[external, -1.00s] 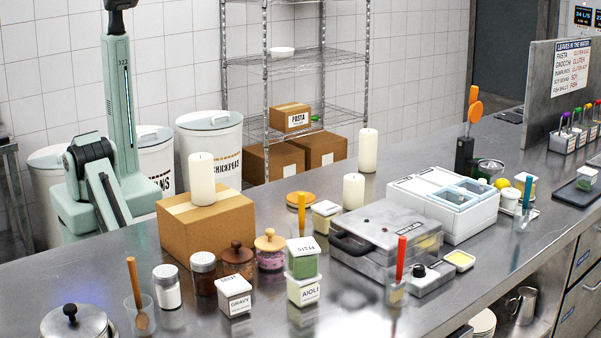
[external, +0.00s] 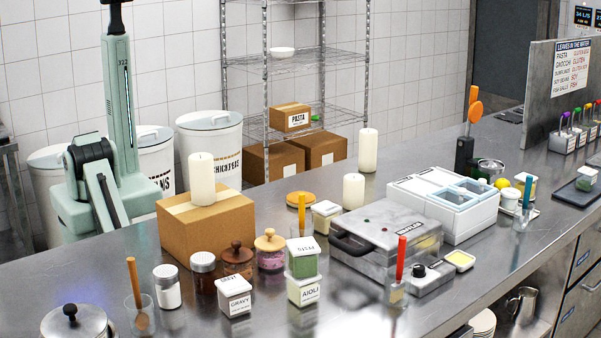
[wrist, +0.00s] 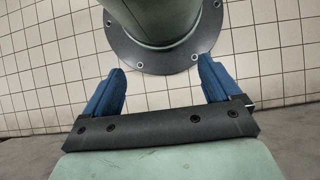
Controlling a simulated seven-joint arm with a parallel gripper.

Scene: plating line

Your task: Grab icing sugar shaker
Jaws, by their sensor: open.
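A glass shaker with white contents and a metal lid, which looks like the icing sugar shaker (external: 168,290), stands upright on the steel counter at the front left in the external view. My gripper (wrist: 160,75) shows in the wrist view with its two blue fingers wide apart and nothing between them. It faces my own pale green arm column and the tiled wall. The gripper is out of frame in the external view, far from the shaker. The shaker does not show in the wrist view.
A similar shaker with dark red-brown contents (external: 204,277) stands just right of the white one. A glass with a wooden-handled tool (external: 142,318) is close on its left. A cardboard box (external: 183,240) with a candle stands behind; a gravy tub (external: 235,298) is to the right.

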